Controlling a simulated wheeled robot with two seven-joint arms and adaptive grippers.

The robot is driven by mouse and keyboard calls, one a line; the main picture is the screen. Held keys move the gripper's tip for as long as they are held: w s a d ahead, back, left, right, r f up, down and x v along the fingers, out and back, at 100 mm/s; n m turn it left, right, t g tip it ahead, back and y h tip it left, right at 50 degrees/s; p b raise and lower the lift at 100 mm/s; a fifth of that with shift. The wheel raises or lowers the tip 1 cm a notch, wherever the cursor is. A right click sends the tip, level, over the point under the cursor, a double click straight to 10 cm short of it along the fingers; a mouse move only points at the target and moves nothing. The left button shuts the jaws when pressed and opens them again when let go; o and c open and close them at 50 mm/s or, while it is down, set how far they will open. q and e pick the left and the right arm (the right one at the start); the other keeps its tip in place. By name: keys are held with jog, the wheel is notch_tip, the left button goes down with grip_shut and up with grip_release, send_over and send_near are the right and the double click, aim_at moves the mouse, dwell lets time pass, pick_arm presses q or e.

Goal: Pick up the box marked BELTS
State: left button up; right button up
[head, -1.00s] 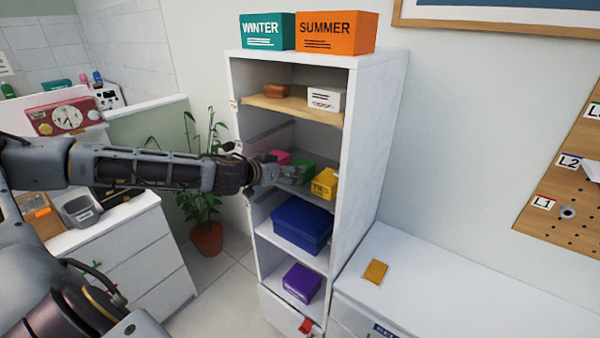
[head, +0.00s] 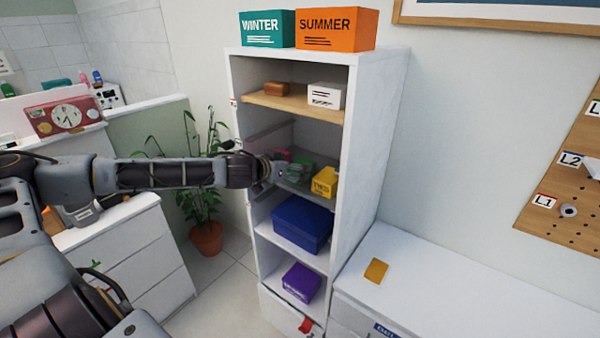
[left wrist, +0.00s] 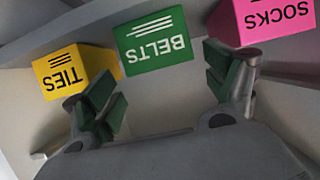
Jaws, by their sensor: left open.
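The green box marked BELTS (left wrist: 153,45) stands on the wardrobe's middle shelf, between the yellow TIES box (left wrist: 72,70) and the pink SOCKS box (left wrist: 275,22). The left wrist view shows the lettering upside down. My left gripper (left wrist: 160,88) is open and empty, its green-padded fingers spread in front of the BELTS box. The box sits beyond the fingertips, roughly in line with the gap. In the head view, the gripper (head: 283,170) reaches into the shelf from the left and partly hides the BELTS and SOCKS boxes. My right gripper is not in view.
The wardrobe's right side wall (head: 370,150) stands close by the TIES box. A wooden shelf (head: 290,106) with a brown and a white box is above. A blue box (head: 302,225) and a purple box (head: 301,283) sit below. A plant (head: 205,190) stands left of the wardrobe.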

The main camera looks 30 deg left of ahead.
pick_arm(q)
jog(key=shift+w+a, duration=0.15)
dwell(0.7)
jog(key=shift+w+f, duration=0.1)
jog(key=shift+w, duration=0.1)
jog(key=shift+w+f, duration=0.2)
jog(key=shift+w, duration=0.25)
jog(key=shift+w+f+p, duration=0.15)
jog(key=shift+w+p, duration=0.4)
jog(key=shift+p, duration=0.05)
jog(key=shift+p+x, duration=0.3)
jog(key=shift+x, duration=0.7)
jog(key=shift+w+f, duration=0.2)
jog(key=shift+w, duration=0.05)
